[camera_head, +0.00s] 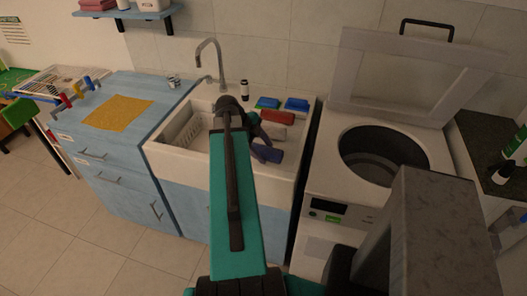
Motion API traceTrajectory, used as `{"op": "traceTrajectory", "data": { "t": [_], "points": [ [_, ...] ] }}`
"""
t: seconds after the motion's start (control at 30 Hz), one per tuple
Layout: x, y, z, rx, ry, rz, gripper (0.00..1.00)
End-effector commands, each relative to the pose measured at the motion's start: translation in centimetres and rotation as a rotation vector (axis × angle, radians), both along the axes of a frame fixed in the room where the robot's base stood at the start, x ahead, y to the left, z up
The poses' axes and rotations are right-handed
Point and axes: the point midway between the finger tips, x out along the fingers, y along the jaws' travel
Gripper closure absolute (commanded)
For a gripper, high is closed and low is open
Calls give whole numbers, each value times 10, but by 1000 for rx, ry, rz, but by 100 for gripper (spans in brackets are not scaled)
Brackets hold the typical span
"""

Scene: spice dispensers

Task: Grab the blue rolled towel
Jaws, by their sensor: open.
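Several small rolled towels lie on the right part of the white sink (180,158). Two blue ones with some green, a left blue roll (268,102) and a right blue roll (297,104), lie at the back. A red roll (278,117) lies in front of them. A dark blue roll (274,155) lies nearest the front. My gripper (262,143) is open over these rolls, close to the dark blue one. My arm hides part of the sink, and I cannot tell whether the fingers touch a roll.
A faucet (208,62) and a small dark bottle (244,90) stand behind the sink. A top-loading washer (327,165) with its lid raised stands to the right. A blue cabinet (150,95) with a yellow cloth (117,112) is to the left.

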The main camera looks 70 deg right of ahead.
Motion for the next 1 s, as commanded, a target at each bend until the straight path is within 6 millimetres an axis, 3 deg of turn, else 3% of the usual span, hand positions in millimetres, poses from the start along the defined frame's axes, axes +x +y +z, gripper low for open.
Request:
{"op": "traceTrajectory", "data": {
  "t": [0.47, 0.5, 0.7, 1.0],
  "points": [
    [0, 0, 0, -1, 0, 0, 49],
    [0, 0, 0, -1, 0, 0, 51],
    [0, 0, 0, -1, 0, 0, 84],
    [1, 0, 2, -1, -1, 2, 84]
  ]
}}
